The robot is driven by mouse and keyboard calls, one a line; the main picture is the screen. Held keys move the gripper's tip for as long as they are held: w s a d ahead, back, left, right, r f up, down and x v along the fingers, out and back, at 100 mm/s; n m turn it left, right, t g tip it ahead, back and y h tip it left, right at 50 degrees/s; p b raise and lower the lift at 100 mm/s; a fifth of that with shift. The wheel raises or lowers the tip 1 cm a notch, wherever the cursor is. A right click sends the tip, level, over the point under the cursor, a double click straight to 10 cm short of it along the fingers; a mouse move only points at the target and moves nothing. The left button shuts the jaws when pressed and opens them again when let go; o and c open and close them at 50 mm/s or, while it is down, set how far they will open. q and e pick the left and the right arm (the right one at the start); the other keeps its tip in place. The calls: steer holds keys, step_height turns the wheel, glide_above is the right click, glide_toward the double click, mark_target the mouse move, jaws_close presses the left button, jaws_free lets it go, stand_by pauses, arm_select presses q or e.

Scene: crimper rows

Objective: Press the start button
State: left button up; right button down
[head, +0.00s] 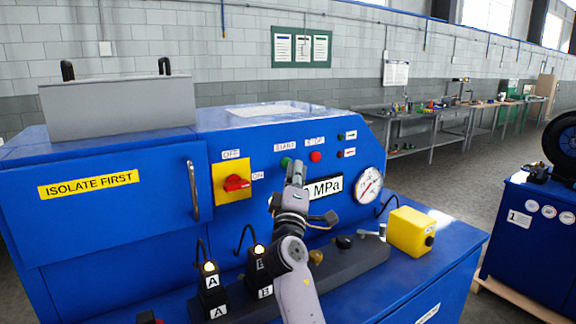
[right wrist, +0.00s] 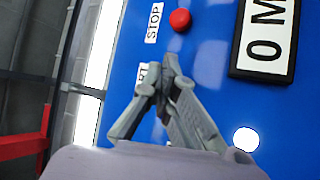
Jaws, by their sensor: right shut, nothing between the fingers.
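The green start button (head: 286,161) is on the blue machine's panel (head: 262,140), under the START label (head: 285,146). My right gripper (head: 296,170) is shut and empty, its fingertips close to the button's lower right. I cannot tell whether they touch it. In the right wrist view the fingers (right wrist: 171,66) point at the panel beside the partly covered START label (right wrist: 142,76). The green button is hidden behind the fingers there. My left gripper is not in view.
The red stop button (head: 315,156) sits just right of the start button; it also shows in the right wrist view (right wrist: 180,19). A red rotary switch (head: 236,183) on a yellow plate is left. A pressure gauge (head: 369,185) and a yellow box (head: 410,231) are right.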

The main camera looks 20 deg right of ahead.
steer(key=shift+w+b, duration=0.35)
steer(key=shift+w, duration=0.05)
steer(key=shift+s, duration=0.1)
stand_by(0.6)
steer(key=shift+s+p, duration=0.5)
steer(key=shift+s, duration=0.3)
steer(key=s, duration=0.1)
steer(key=s+p, duration=0.1)
steer(key=s, duration=0.1)
steer(key=s+p, duration=0.1)
steer(key=s, duration=0.1)
steer(key=shift+d, duration=0.4)
steer(key=shift+f, duration=0.1)
stand_by(0.3)
